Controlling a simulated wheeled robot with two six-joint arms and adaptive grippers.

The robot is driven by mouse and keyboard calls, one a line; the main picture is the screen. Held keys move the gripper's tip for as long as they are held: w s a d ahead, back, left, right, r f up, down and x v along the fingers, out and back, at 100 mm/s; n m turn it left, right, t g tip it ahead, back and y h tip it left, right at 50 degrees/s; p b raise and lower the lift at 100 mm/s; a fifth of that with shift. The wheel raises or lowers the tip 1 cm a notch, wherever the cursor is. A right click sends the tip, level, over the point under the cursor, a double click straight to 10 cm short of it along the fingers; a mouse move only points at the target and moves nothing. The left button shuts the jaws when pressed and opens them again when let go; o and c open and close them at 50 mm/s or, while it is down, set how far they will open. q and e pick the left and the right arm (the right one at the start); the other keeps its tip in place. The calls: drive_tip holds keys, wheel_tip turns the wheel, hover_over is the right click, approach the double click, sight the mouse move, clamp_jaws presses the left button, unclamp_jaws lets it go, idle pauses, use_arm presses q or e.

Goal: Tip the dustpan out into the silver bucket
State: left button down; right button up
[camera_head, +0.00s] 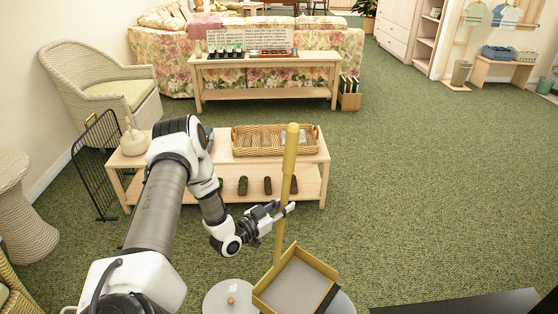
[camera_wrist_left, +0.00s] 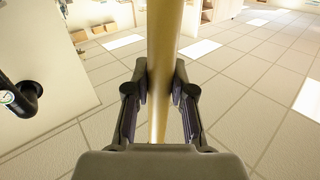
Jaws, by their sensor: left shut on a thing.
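The dustpan (camera_head: 297,283) has a grey tray with yellow sides and a long upright yellow handle (camera_head: 288,165). My left gripper (camera_head: 284,212) is shut on the handle, partway up. In the left wrist view the handle (camera_wrist_left: 164,50) runs between the fingers (camera_wrist_left: 160,95). The tray is tilted, with its grey inside facing up toward the head camera; I see no loose contents in it. A grey round surface (camera_head: 343,304) shows partly behind the tray at the bottom edge; it may be the silver bucket, but I cannot tell. My right gripper is out of view.
A round grey lid-like disc with a wooden knob (camera_head: 230,298) lies left of the tray. A low wooden table (camera_head: 225,163) with a wicker basket (camera_head: 275,139) stands beyond my left arm. A black wire rack (camera_head: 97,165) stands at its left. Green carpet to the right is open.

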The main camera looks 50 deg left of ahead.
use_arm(q)
drive_tip(key=shift+w+d+r+m+g+b, duration=0.4)
drive_tip(key=shift+w+d+r+m, duration=0.7)
drive_tip(key=shift+d, duration=4.2)
drive_tip(key=shift+w+d+r+m+g+b, duration=0.1)
drive_tip(key=shift+w+d+r+m+b, duration=0.85)
drive_tip(key=shift+d, duration=4.35)
drive_tip(key=w+d+f+m+p, duration=0.1)
drive_tip(key=d+p, duration=0.3)
drive_tip(key=d, duration=0.4)
drive_tip(key=w+d+f+m+y+p, duration=0.1)
drive_tip(key=d+f+m+p, duration=0.1)
drive_tip(key=d, duration=0.6)
drive_tip(key=shift+w+f+m+g+p, duration=0.25)
drive_tip(key=shift+m+p, duration=0.4)
drive_tip(key=shift+p, duration=0.35)
drive_tip(key=shift+s, duration=0.1)
